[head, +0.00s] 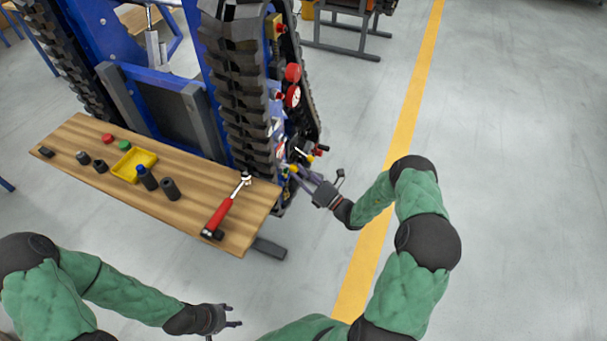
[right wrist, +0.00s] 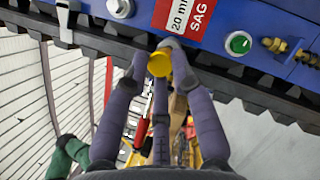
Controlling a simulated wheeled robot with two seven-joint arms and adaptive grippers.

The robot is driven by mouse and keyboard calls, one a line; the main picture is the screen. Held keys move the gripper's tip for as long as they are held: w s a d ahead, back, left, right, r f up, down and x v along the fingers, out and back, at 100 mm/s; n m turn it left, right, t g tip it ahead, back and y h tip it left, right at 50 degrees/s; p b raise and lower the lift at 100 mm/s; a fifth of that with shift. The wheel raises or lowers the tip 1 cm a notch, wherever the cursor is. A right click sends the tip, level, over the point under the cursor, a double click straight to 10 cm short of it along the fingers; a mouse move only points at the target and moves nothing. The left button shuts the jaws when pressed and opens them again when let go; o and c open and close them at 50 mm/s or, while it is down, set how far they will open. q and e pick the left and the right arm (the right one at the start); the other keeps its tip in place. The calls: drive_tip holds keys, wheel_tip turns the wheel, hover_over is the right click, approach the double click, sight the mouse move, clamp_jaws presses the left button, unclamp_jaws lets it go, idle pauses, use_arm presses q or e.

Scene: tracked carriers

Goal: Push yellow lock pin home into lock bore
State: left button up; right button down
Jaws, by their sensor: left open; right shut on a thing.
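The yellow lock pin (right wrist: 159,63) shows its round head between my right fingertips (right wrist: 163,58) in the right wrist view. My right gripper is shut on it, close below the blue panel with the red SAG label. In the head view my right gripper (head: 304,176) reaches to the side of the tracked carrier, and a small yellow spot there (head: 293,168) looks like the pin. The lock bore is hidden, so I cannot tell how deep the pin sits. My left gripper (head: 230,317) is open and empty, low in the head view, in front of the table.
The tracked carrier (head: 236,90) stands upright, with gauges and knobs on its right side. A wooden table (head: 120,172) holds a red-handled ratchet (head: 220,215), a yellow tray (head: 133,165) and several sockets. The floor to the right is clear.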

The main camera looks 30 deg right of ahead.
drive_tip(key=shift+w+a, duration=1)
drive_tip(key=shift+w, duration=0.15)
idle(2.3)
drive_tip(key=c, duration=1)
unclamp_jaws()
drive_tip(key=shift+o, duration=0.2)
drive_tip(key=v, duration=1.2)
drive_tip(key=shift+f, duration=0.1)
drive_tip(key=shift+c, duration=0.3)
